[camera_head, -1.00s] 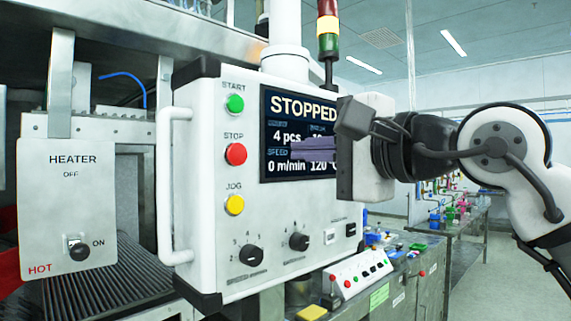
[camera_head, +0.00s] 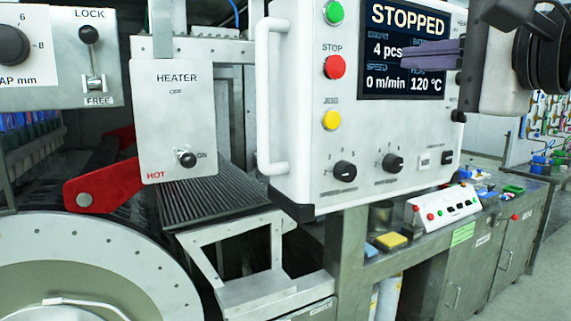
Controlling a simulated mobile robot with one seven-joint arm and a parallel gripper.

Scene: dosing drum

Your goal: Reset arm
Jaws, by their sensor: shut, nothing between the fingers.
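My gripper (camera_head: 408,57) is at the upper right, in front of the screen of the control panel. Its dark fingers are closed together, point left and hold nothing. The white control panel (camera_head: 300,180) has a green button (camera_head: 333,12), a red STOP button (camera_head: 334,67), a yellow JOG button (camera_head: 331,120) and two black knobs. Its screen (camera_head: 400,22) reads STOPPED, 4 pcs, 0 m/min and 120 °C. The fingers cover part of the screen. I cannot tell the gap between fingers and screen.
A heater box (camera_head: 175,120) labelled OFF, ON and HOT hangs left of the panel. A red lever (camera_head: 110,185) and a large round drum (camera_head: 60,270) are at the lower left. A LOCK/FREE lever (camera_head: 94,82) is above. A bench with a small button box (camera_head: 445,208) runs right.

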